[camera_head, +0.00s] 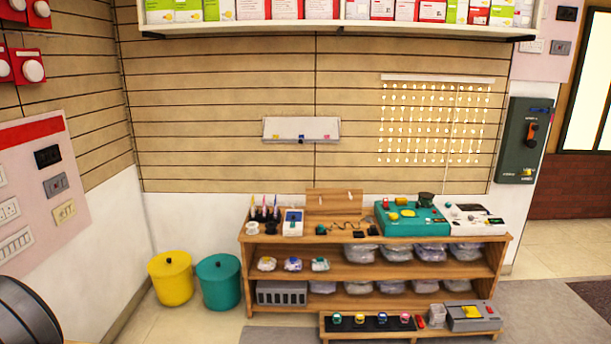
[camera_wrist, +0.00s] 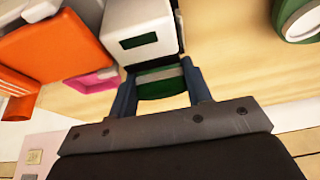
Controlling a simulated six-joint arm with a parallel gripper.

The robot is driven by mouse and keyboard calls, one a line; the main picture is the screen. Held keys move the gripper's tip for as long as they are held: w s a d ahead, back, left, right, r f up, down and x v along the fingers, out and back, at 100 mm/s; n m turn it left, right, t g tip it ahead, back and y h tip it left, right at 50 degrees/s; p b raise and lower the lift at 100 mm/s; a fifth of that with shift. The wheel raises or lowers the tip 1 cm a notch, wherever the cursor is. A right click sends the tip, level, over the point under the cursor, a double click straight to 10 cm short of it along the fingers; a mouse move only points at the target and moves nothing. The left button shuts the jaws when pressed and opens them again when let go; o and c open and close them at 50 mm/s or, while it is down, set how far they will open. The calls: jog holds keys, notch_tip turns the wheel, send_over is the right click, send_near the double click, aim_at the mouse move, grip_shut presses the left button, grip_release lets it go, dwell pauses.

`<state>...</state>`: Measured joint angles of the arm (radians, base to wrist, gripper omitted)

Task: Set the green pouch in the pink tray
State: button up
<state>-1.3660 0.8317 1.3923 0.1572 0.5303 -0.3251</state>
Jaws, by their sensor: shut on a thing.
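In the wrist view, my gripper (camera_wrist: 158,76) has its two dark blue fingers shut on the green pouch (camera_wrist: 162,86). The pouch shows as a dark green piece with a paler band, lying between the fingers. Its far end is partly hidden behind a white box. A bright pink piece (camera_wrist: 92,81), which looks like part of the pink tray, lies to the left of the fingers, apart from the pouch. Most of it is hidden by an orange box. My gripper is not in the head view, and I cannot make out the pouch or tray there.
In the wrist view, a white box (camera_wrist: 136,28) with a dark panel is close beyond the fingers. The orange box (camera_wrist: 55,45) is to the left. A green-and-white round thing (camera_wrist: 298,18) is at upper right. Bare wood (camera_wrist: 235,70) lies right of the fingers.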

jog(key=shift+r, duration=0.2)
jog(key=shift+r, duration=3.65)
jog(key=w+a, duration=0.4)
jog(key=w, duration=0.8)
jog(key=shift+a+f, duration=0.15)
jog(key=shift+f, duration=2.6)
jog(key=shift+f, duration=1.1)
jog(key=o, duration=1.5)
jog(key=shift+c, duration=0.2)
